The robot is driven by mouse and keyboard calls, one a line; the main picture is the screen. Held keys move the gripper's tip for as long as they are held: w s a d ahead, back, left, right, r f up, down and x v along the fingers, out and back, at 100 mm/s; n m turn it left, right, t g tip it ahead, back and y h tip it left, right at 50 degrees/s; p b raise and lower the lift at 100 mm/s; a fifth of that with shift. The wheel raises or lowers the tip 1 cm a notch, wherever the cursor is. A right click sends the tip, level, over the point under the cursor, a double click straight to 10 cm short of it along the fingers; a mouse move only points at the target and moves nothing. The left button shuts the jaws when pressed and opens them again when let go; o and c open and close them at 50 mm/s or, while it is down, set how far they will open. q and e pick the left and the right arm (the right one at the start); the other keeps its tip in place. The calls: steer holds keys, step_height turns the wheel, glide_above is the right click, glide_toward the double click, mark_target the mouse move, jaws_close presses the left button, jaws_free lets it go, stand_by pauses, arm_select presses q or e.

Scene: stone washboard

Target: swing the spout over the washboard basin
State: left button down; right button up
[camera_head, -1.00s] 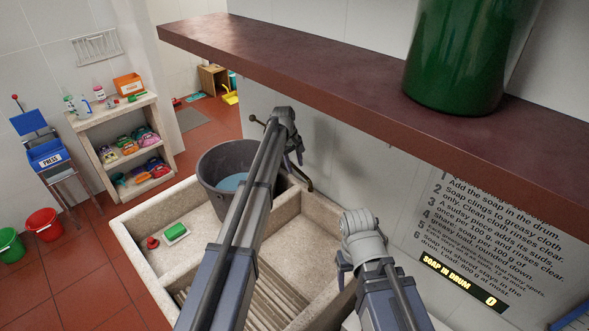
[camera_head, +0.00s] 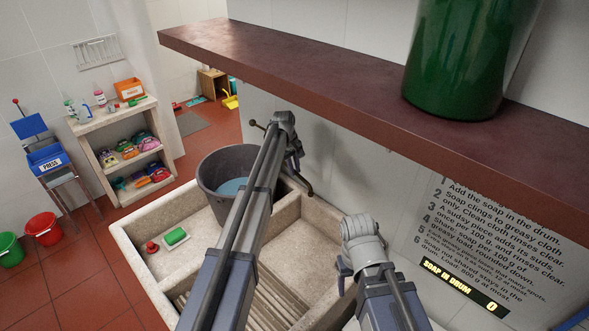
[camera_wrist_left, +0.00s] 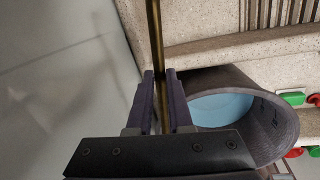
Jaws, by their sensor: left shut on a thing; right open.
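The stone washboard basin (camera_head: 128,240) stands below my arms, with its ribbed washboard (camera_head: 215,312) at the near end. The spout is a thin brass-coloured bar (camera_wrist_left: 154,25) in the left wrist view, running along the wall side. My left gripper (camera_wrist_left: 160,80) is shut on it, one finger on each side. In the head view my left gripper (camera_head: 296,163) is by the wall above the basin's far right part, beside the bucket; a dark bent end (camera_head: 308,188) shows below it. My right gripper (camera_head: 343,275) is open at the basin's right edge, its fingertips partly hidden.
A grey bucket (camera_head: 212,190) with blue water stands at the basin's far end. A brown shelf (camera_head: 300,80) with a green drum (camera_head: 455,60) overhangs the right side.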

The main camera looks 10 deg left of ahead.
stand_by(0.8)
arm_select(q)
steer(key=s+a+m, duration=0.4)
steer(key=a, duration=0.2)
steer(key=shift+g, duration=0.3)
steer(key=shift+a, duration=0.1)
steer(key=c, duration=0.8)
jaws_free()
steer(key=shift+c, duration=0.2)
steer(key=shift+r, duration=0.15)
step_height(320, 180, up, 7)
steer(key=a+p, duration=0.1)
steer(key=p, duration=0.6)
steer(key=shift+s+a+r+p, duration=0.2)
steer(key=shift+s+p, duration=0.1)
steer(key=shift+s, duration=0.1)
